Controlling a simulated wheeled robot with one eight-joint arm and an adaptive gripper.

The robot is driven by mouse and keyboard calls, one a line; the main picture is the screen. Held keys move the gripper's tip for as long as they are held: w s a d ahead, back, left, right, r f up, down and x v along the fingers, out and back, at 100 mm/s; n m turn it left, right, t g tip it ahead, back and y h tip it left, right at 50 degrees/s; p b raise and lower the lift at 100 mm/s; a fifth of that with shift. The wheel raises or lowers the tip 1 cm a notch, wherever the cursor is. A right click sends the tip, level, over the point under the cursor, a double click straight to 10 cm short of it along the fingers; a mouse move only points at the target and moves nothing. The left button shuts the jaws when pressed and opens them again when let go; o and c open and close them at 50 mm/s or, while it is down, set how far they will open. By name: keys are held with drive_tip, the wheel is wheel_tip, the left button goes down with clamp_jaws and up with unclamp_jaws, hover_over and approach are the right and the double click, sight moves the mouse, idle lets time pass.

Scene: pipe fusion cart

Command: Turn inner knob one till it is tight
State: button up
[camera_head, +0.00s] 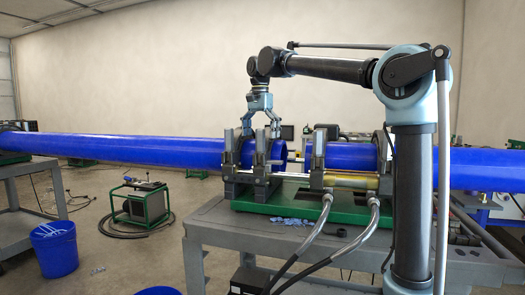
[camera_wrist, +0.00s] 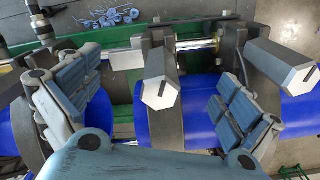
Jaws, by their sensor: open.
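Grey upright clamp knobs stand on the pipe fusion cart. In the wrist view one hexagonal knob (camera_wrist: 158,78) lies between my spread fingers, with space on both sides. A second hexagonal knob (camera_wrist: 278,66) is to the right, beyond the right finger. I cannot tell for sure which is inner knob one. My gripper (camera_head: 261,127) is open and points down over the left pair of clamps; it also shows in the wrist view (camera_wrist: 155,98). In the head view a left clamp knob (camera_head: 229,142) stands beside it.
A long blue pipe (camera_head: 140,150) runs through the clamps, with a gap before the right pipe (camera_head: 350,156). Hydraulic hoses (camera_head: 325,215) hang in front of the grey cart (camera_head: 215,235). Blue shavings (camera_wrist: 110,18) lie on the bed. A blue bucket (camera_head: 56,250) stands on the floor.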

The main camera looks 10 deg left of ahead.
drive_tip(key=shift+r, duration=3)
